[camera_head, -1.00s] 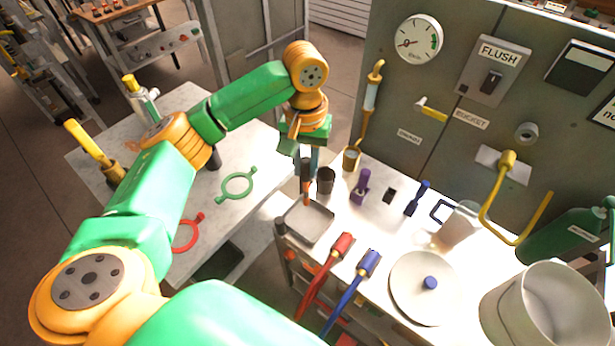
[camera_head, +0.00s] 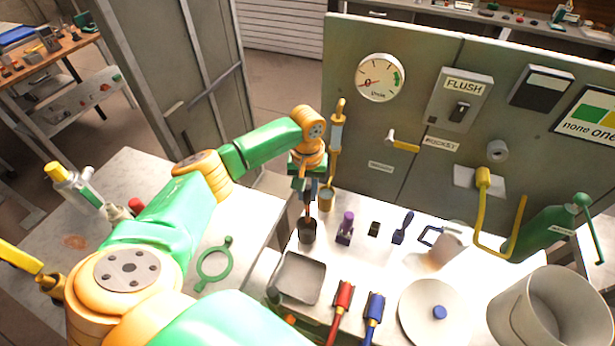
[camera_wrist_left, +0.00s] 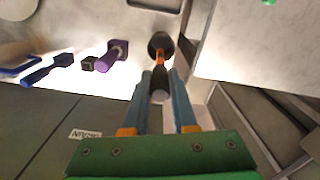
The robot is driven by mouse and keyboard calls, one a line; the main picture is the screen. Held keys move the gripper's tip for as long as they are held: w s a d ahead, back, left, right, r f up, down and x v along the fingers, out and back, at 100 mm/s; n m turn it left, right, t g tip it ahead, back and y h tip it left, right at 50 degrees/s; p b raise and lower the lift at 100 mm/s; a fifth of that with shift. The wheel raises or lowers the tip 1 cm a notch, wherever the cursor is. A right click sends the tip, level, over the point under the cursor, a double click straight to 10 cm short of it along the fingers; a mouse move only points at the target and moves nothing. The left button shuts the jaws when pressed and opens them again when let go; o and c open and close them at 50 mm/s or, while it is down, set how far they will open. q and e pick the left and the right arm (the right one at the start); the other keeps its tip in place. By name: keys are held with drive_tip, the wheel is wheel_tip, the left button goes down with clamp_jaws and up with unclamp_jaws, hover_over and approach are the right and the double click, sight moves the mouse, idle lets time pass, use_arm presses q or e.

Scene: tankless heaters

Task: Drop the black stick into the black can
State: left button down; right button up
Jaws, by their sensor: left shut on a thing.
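My left gripper (camera_head: 306,190) is shut on the black stick and points down over the black can (camera_head: 307,234). In the left wrist view, the black stick (camera_wrist_left: 160,78) sits between the fingers (camera_wrist_left: 160,105), with an orange part towards its far end. That end overlaps the mouth of the black can (camera_wrist_left: 160,43). I cannot tell how deep it reaches. The can stands upright on the white bench behind the grey tray. My right gripper is not in view.
A grey square tray (camera_head: 301,278) lies in front of the can. A purple-topped item (camera_head: 345,228), a small black block (camera_head: 374,229) and a blue tool (camera_head: 403,228) stand to its right. A brass-coloured cup (camera_head: 326,199) and the grey panel (camera_head: 365,125) are behind.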

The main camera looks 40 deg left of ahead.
sight(307, 210)
use_arm(q)
drive_tip(key=f, duration=0.1)
drive_tip(key=f+b, duration=0.2)
drive_tip(key=f, duration=0.1)
drive_tip(key=shift+a, duration=0.3)
drive_tip(key=f+b, duration=0.3)
drive_tip(key=shift+d+f+b, duration=0.1)
drive_tip(key=shift+d+b, duration=0.1)
drive_tip(key=shift+b, duration=0.15)
drive_tip(key=shift+f+b, duration=0.5)
drive_tip(key=shift+b, duration=0.15)
drive_tip(key=shift+a, duration=0.1)
drive_tip(key=shift+r, duration=0.1)
drive_tip(key=c, duration=0.6)
unclamp_jaws()
drive_tip(key=shift+c, duration=0.2)
